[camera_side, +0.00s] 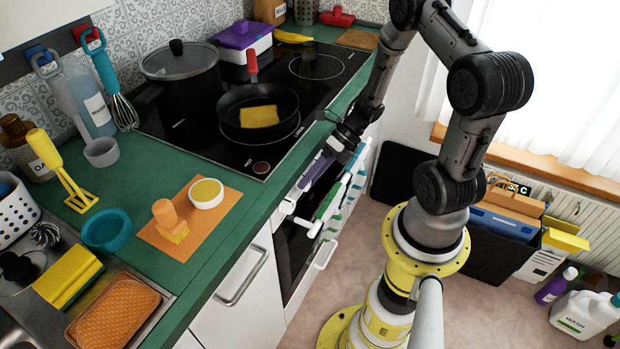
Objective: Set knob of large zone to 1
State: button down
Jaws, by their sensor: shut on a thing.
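The black hob (205,142) is set into the green counter. A frying pan (231,122) with a yellow sponge-like piece in it stands on one zone, and a large lidded pot (183,95) stands on another. The control knobs are on the oven front below the counter edge; a white knob (287,206) shows at the near end. My gripper (335,147) is at this front, just below the hob's edge, shut on what seems to be a knob. The jaws and arm hide that knob, its marking and its zone label.
Purple (318,170) and green-striped white (330,206) cloths hang at the oven front close below my gripper. An orange mat (190,240) with a brush and a white bowl lies on the counter. The floor between the cabinets and my base is clear.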

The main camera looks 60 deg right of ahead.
jog(key=shift+f+y, duration=0.1)
jog(key=shift+y, duration=0.4)
jog(key=shift+c, duration=1.9)
grip_release()
